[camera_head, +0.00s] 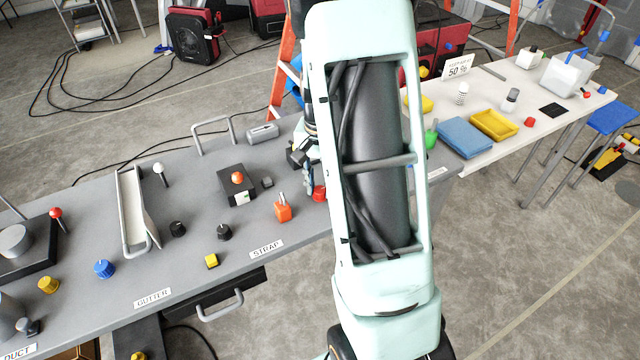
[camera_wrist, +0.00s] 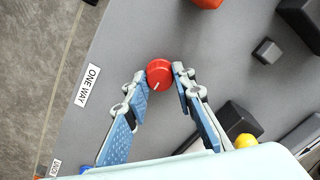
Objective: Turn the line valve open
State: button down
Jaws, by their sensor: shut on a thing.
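A round red knob (camera_wrist: 160,72) with a short white mark on its face stands on the grey bench, near the ONE WAY label (camera_wrist: 87,85). The mark points toward the lower left in the wrist view. My gripper (camera_wrist: 160,78) has its two blue-padded fingers on either side of the knob, with the tips closed against it. In the head view the red knob (camera_head: 320,194) shows only in part beside my arm, and my gripper (camera_head: 309,180) is mostly hidden behind the arm. No name on the knob is readable.
An orange block with a lever (camera_head: 283,210) and a black box with an orange ball (camera_head: 238,188) stand left of the knob. A small dark block (camera_wrist: 267,51) and a yellow ball (camera_wrist: 245,141) are near my fingers. The STRAP label (camera_head: 267,249) marks the front edge.

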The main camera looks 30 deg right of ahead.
jog(key=shift+m, duration=0.3)
dwell(0.4)
jog(key=c, duration=1.6)
grip_release()
notch_tip(320, 180, up, 12)
jog(key=shift+r, duration=0.1)
